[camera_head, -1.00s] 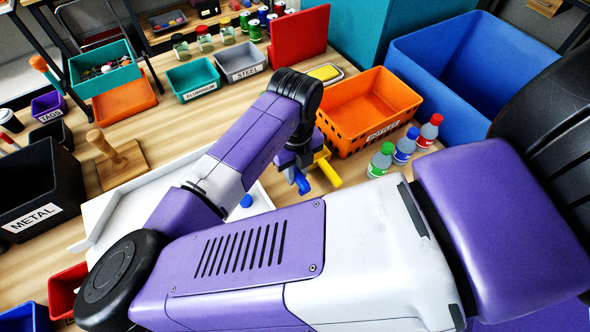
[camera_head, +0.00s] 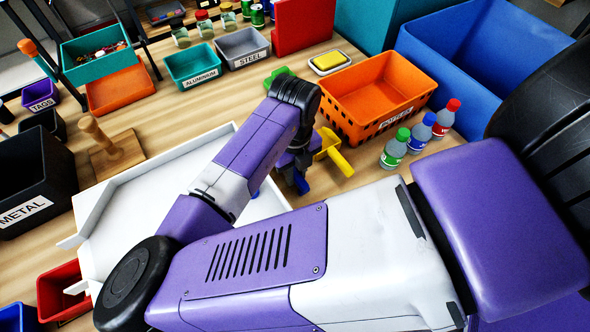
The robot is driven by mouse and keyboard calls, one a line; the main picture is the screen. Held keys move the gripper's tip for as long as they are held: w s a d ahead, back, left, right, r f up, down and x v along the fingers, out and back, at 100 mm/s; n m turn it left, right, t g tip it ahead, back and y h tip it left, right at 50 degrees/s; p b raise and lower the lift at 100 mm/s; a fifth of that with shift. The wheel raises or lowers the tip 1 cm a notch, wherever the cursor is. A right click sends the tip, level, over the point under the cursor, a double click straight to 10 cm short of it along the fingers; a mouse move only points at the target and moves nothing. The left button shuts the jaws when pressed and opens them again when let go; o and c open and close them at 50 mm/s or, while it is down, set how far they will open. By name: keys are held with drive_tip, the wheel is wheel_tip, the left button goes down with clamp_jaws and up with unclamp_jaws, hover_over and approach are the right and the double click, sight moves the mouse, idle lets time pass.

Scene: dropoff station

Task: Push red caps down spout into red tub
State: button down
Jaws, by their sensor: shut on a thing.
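The white tray (camera_head: 135,215) lies on the wooden table left of my arm. Its left end has an opening between two short flanges, which I take for the spout. The red tub (camera_head: 58,292) stands at the lower left, beside that opening. No red caps show; my arm hides the tray's right and lower parts. A sliver of a blue piece shows at my arm's edge.
An orange crate (camera_head: 378,95) and capped bottles (camera_head: 420,134) stand right of my gripper. A big blue bin (camera_head: 480,60) is behind them. A black METAL bin (camera_head: 35,185) and a wooden block with a handle (camera_head: 117,155) stand left of the tray. A blue tub (camera_head: 20,318) sits lower left.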

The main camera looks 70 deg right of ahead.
drive_tip(key=shift+f, duration=0.15)
drive_tip(key=c, duration=1.2)
unclamp_jaws()
drive_tip(key=shift+o, duration=0.2)
drive_tip(key=shift+r+b, duration=0.35)
drive_tip(key=shift+r, duration=3.55)
